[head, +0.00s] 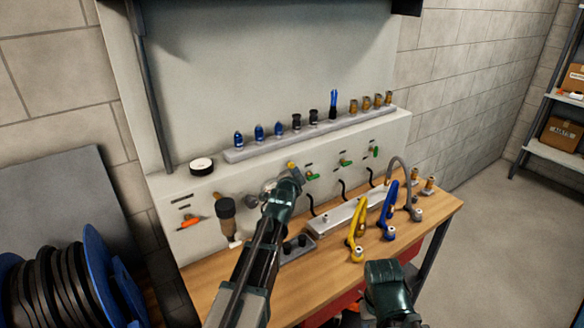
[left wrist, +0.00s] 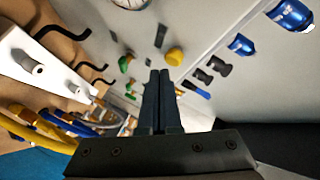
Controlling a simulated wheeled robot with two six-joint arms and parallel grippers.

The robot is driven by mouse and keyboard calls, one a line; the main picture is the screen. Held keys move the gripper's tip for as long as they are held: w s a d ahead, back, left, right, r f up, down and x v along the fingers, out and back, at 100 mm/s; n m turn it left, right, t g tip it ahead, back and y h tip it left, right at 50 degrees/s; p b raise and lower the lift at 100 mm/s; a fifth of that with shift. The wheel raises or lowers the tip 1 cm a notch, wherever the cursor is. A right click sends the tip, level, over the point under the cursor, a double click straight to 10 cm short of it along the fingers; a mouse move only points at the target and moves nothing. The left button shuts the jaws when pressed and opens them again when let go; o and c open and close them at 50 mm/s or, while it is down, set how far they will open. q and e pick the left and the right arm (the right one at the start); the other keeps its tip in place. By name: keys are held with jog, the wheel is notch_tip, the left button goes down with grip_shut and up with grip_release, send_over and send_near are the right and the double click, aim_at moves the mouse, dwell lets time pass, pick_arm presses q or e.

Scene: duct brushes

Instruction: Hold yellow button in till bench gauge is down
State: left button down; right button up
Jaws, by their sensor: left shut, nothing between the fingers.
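The yellow button (head: 293,166) is on the sloped grey bench panel, just beyond my left gripper (head: 288,178). In the left wrist view the yellow button (left wrist: 175,57) shows just past the tips of the left fingers (left wrist: 158,73), slightly to their right. The fingers are together with nothing between them. I cannot tell whether they touch the button. A round gauge (left wrist: 130,3) is cut off by the top edge of the left wrist view, so its needle cannot be read. My dark green right arm shows at the lower right of the head view; its fingers are not visible.
Green valve handles (head: 345,162) run along the panel to the right. A ledge above holds blue (head: 259,132), black and brass fittings. Yellow (head: 356,238), blue and grey hoses stand on the wooden benchtop. A blue hose reel (head: 105,270) is at the left.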

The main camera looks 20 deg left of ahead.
pick_arm(q)
jog(key=shift+w+a, duration=0.2)
jog(key=shift+w+a, duration=0.3)
jog(key=shift+a, duration=0.15)
dwell(0.9)
dwell(1.7)
jog(key=shift+s+d, duration=0.6)
jog(key=shift+d, duration=0.15)
jog(key=shift+s+d, duration=0.8)
jog(key=shift+d, duration=0.2)
jog(key=shift+s+d, duration=0.75)
jog(key=shift+d, duration=0.25)
